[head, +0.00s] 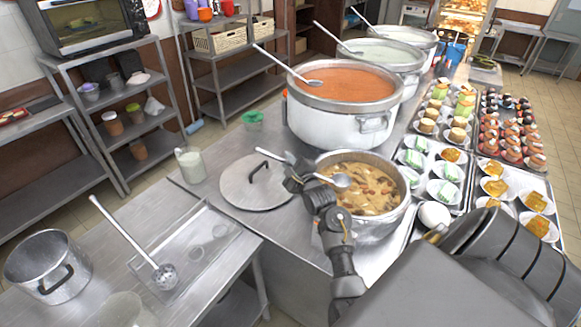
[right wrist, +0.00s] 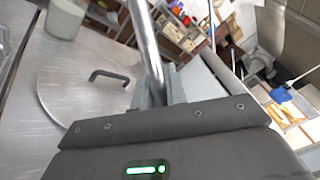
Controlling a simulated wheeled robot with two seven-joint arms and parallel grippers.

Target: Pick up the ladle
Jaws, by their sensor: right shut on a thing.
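A metal ladle (head: 340,180) has its bowl over the stew in the front stockpot (head: 378,222); whether it touches the stew is unclear. Its handle runs left, over the flat lid (head: 238,190) on the counter. My right gripper (head: 299,172) is shut on the ladle's handle at the pot's left rim. In the right wrist view the shiny handle (right wrist: 147,45) rises from between the fingers (right wrist: 160,97), which are largely hidden by the gripper body. My left gripper is not in view.
Behind are large pots with ladles, the nearest holding orange congee (head: 345,82). Trays of plates and cups (head: 432,172) line the right. A white jug (head: 190,165) stands left of the lid. A perforated ladle (head: 165,275) lies on the front-left tray.

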